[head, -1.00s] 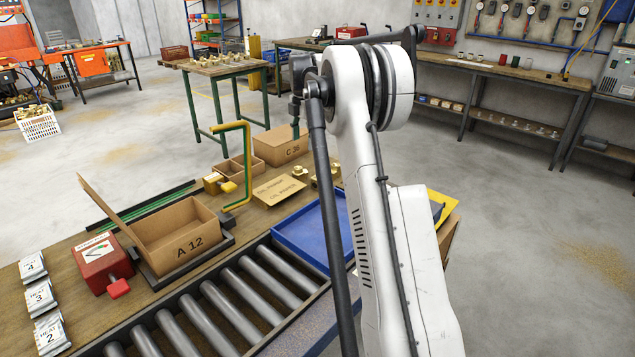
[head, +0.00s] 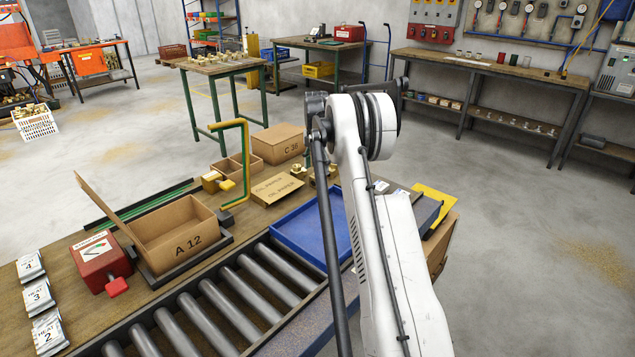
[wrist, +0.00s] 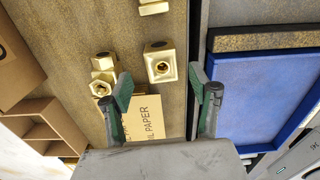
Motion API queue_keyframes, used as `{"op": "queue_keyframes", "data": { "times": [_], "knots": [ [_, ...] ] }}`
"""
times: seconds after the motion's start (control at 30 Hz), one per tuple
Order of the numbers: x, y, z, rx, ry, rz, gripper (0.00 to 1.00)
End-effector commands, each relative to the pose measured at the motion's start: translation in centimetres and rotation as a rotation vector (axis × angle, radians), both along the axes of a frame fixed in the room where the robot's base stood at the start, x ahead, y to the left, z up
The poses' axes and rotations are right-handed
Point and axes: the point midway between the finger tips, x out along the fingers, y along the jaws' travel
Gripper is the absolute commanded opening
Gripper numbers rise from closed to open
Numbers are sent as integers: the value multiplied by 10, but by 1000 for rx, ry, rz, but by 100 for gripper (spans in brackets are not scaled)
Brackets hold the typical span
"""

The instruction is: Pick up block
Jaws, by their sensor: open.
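A square brass block (wrist: 160,65) with a round hole lies on the brown worktop in the wrist view. It sits just beyond and between the tips of my gripper (wrist: 161,84), which is open and empty with its green-padded fingers apart. Other brass pieces lie nearby: a nut-shaped fitting (wrist: 102,88) left of the left finger, and another piece (wrist: 153,7) at the top edge. In the head view brass pieces (head: 309,175) show beside my arm, which hides part of that area; my gripper is hidden there.
A sheet or packet marked oil paper (head: 276,188) lies beside the brass pieces and partly under the gripper in the wrist view. A blue tray (head: 290,247) is to the right in the wrist view. The box A 12 (head: 180,236), divided box (head: 238,172) and roller conveyor (head: 225,300) stand nearby.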

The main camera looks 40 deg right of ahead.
Motion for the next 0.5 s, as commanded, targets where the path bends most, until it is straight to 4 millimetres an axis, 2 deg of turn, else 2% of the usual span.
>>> {"op": "queue_keyframes", "data": {
  "times": [0.27,0.5],
  "knots": [
    [-1,-1,-17,0,0,-1,57],
    [-3,-2,-50,0,0,0,57]
  ]
}}
